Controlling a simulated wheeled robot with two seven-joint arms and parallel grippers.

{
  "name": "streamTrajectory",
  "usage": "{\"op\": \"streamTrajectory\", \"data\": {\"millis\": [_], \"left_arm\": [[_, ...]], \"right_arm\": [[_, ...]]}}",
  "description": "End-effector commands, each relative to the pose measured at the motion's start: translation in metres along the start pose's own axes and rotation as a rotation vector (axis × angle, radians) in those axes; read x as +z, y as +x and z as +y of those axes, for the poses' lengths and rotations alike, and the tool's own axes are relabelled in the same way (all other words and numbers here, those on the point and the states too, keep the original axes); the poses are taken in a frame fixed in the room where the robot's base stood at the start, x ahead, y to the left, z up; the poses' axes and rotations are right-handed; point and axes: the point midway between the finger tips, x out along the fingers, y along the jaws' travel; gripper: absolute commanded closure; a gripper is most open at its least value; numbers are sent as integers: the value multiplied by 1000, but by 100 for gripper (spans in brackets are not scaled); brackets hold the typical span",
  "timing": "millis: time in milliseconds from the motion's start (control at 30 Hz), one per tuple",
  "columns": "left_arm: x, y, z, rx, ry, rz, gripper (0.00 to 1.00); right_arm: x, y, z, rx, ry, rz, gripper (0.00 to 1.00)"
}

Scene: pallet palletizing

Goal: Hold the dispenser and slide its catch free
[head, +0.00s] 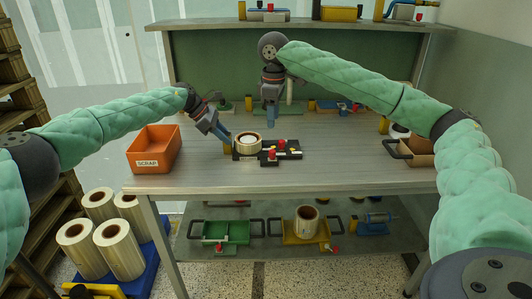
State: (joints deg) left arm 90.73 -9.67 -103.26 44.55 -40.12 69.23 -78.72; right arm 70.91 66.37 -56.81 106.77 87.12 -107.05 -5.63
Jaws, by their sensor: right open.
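The dispenser is a low black device (291,152) on the table's middle. A pale roll (248,145) sits at its left end. Red knobs (281,143) and small yellow parts show on its right part; which of these is the catch is too small to tell. My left gripper (225,138) reaches down at the dispenser's left end, beside the roll. Its fingertips are too small to show whether they touch or grip anything. My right gripper (271,116) points down behind and above the dispenser, apart from it, open and empty.
An orange scrap bin (153,149) stands at the table's left. A brown tray with black handles (414,152) is at the right. Small parts (342,106) line the table's back. The front of the tabletop (300,178) is clear.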

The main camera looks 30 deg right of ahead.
Motion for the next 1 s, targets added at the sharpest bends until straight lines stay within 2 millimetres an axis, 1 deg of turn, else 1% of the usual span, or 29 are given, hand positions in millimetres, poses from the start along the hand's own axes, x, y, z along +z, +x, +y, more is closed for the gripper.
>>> {"op": "streamTrajectory", "data": {"millis": [33, 100, 133, 400, 533, 667, 900, 1000], "left_arm": [[0, 1, 0, -1, 0, 0, 63], [0, 1, 0, -1, 0, 0, 49], [0, 1, 0, -1, 0, 0, 47], [0, 0, 0, 0, 0, 0, 47], [0, -8, 0, 1, 0, -1, 47], [-1, -26, 1, 2, -1, 0, 47], [0, -73, 1, 2, 0, 0, 47], [0, -89, 1, 1, 0, 0, 47]], "right_arm": [[0, 0, 0, 0, 0, 0, 54], [0, 0, 0, 0, 0, 0, 54], [0, 0, 0, 0, 0, 0, 54], [0, 0, 0, 0, 0, 0, 54], [0, 0, 0, 0, 0, 0, 54], [0, 0, 0, 0, 0, 0, 54], [0, 0, 0, 0, 0, 0, 54], [0, 0, 0, 0, 0, 0, 54]]}}
